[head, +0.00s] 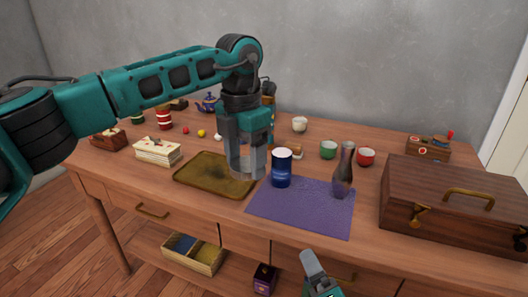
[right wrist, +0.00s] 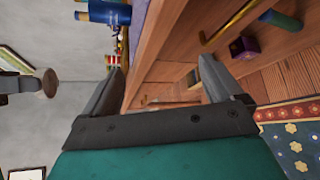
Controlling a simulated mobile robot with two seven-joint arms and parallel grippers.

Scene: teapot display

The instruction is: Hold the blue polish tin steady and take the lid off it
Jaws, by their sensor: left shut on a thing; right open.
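The blue polish tin (head: 281,172), with a pale top, stands upright at the left rear edge of the purple mat (head: 300,215). My left gripper (head: 247,150) points down just left of the tin. My right gripper (head: 313,262) is low at the front edge of the table. In the right wrist view its fingers (right wrist: 162,85) are wide apart and empty. A blue cylinder (right wrist: 98,14) shows at the top there.
A brown tray (head: 205,183) lies left of the tin. A purple-grey vase (head: 343,180) stands on the mat. A green cup (head: 328,149) and a red cup (head: 366,157) are behind. A large wooden case (head: 440,190) fills the right. The mat's front is clear.

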